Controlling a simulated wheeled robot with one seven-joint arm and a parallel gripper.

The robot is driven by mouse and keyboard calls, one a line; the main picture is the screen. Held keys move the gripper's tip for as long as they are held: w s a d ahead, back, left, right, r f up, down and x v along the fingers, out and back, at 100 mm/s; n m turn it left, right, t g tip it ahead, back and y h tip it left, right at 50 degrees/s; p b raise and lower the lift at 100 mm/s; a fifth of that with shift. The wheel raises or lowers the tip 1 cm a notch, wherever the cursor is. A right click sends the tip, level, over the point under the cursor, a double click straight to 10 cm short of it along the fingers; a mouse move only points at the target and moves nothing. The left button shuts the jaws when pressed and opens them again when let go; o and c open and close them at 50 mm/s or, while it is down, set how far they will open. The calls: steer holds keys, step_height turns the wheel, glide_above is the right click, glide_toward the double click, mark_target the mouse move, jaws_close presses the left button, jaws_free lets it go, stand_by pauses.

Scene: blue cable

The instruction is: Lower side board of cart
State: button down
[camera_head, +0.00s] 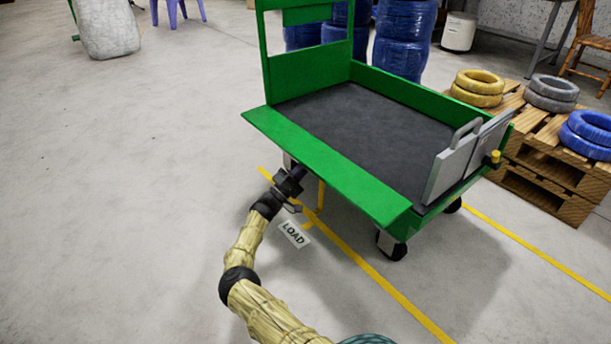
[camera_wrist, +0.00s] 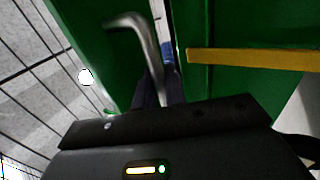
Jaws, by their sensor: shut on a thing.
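The green cart (camera_head: 350,112) stands ahead with a dark grey bed. Its near side board (camera_head: 320,165) shows as a broad green face along the near edge, leaning outward. How far it is tilted is hard to tell. My gripper (camera_head: 298,173) is at this board's outer edge, left of its middle. In the wrist view my gripper (camera_wrist: 165,98) is shut on a bent grey metal handle (camera_wrist: 150,52) beside green panels. The fingertips are dark and partly hidden by the gripper body.
A yellow bar (camera_wrist: 255,57) crosses a green panel in the wrist view. A grey end panel with a handle (camera_head: 452,165) stands at the cart's right end. A pallet (camera_head: 545,180) with tyre stacks is to the right. Open floor (camera_head: 130,200) lies left.

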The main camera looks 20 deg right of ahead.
steer(key=shift+d+f+t+h+b, duration=0.35)
steer(key=shift+f+h, duration=0.4)
steer(key=shift+h, duration=0.35)
steer(key=shift+w+f, duration=0.1)
steer(key=shift+a, duration=0.1)
steer(key=c, duration=1.5)
jaws_free()
steer(key=shift+c, duration=0.2)
